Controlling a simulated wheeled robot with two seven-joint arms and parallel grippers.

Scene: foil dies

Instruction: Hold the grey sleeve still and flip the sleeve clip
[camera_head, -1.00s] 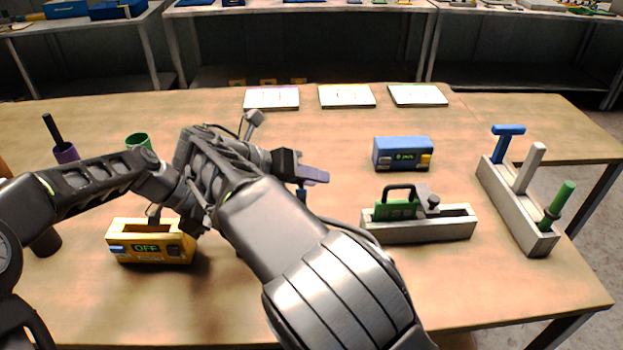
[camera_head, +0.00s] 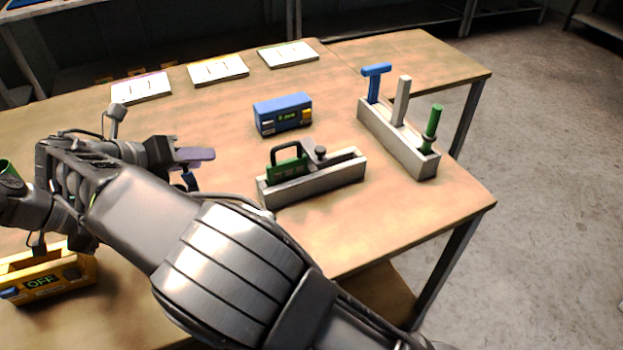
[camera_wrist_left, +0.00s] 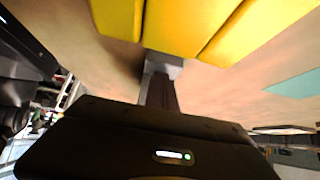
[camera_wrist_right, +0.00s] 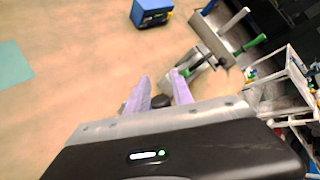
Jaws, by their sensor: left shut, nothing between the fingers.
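The grey sleeve appears to be the long grey trough (camera_head: 318,187) right of centre on the table. A green block with a loop handle (camera_head: 288,160) sits in its left part. A grey piece with a dark knob (camera_head: 320,153), perhaps the sleeve clip, sits beside the block on the trough. My right gripper (camera_head: 192,168), with purple fingers, is left of the trough, above the table and apart from it. In the right wrist view its fingers (camera_wrist_right: 160,90) are spread. My left gripper (camera_wrist_left: 162,72) is shut and empty near the yellow box (camera_wrist_left: 185,22); my right arm partly hides it in the head view.
A blue box (camera_head: 283,116) stands behind the trough. A grey rack with blue, grey and green upright tools (camera_head: 400,146) stands to the right. Several white cards lie at the back. The yellow box marked OFF (camera_head: 62,275) is front left. The table's right front corner is clear.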

